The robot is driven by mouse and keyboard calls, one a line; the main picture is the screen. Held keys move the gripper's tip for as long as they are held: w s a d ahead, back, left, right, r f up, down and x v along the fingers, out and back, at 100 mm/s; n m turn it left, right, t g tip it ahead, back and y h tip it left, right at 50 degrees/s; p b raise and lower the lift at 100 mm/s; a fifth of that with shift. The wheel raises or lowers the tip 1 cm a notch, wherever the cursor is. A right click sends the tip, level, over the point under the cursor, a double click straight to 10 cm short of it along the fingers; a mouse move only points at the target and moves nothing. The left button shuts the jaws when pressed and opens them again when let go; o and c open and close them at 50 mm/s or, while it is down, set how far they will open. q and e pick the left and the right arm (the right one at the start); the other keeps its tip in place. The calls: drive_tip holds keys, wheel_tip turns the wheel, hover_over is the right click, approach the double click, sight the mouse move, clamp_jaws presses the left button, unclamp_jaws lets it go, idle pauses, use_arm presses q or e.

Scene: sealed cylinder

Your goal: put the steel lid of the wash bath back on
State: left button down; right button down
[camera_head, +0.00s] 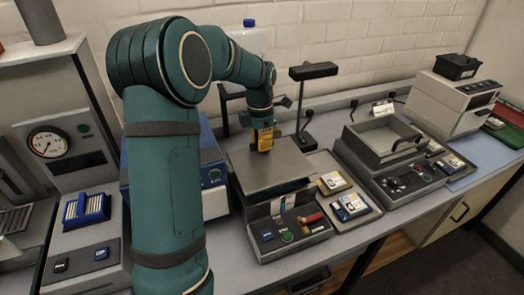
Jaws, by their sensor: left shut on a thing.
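My left gripper (265,139) points down, with its yellow fingertips over the flat steel lid (255,178) in the middle of the bench. It is shut, seemingly on the lid's grip, which the fingers hide. My right gripper is not in view.
A black lamp-like stand (311,72) rises behind the lid. A grey box-shaped device (452,101) stands at far right. A dial unit (48,142) is at left. My arm hides part of a blue unit.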

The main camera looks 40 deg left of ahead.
use_arm(q)
drive_tip(key=shift+f, duration=1.2)
drive_tip(key=shift+f, duration=0.4)
drive_tip(key=shift+f, duration=0.1)
drive_tip(key=c, duration=1.1)
unclamp_jaws()
drive_tip(key=shift+c, duration=0.2)
wheel_tip(320, 180, up, 13)
drive_tip(key=p, duration=0.2)
drive_tip(key=shift+w+a, duration=0.3)
drive_tip(key=shift+a, duration=0.15)
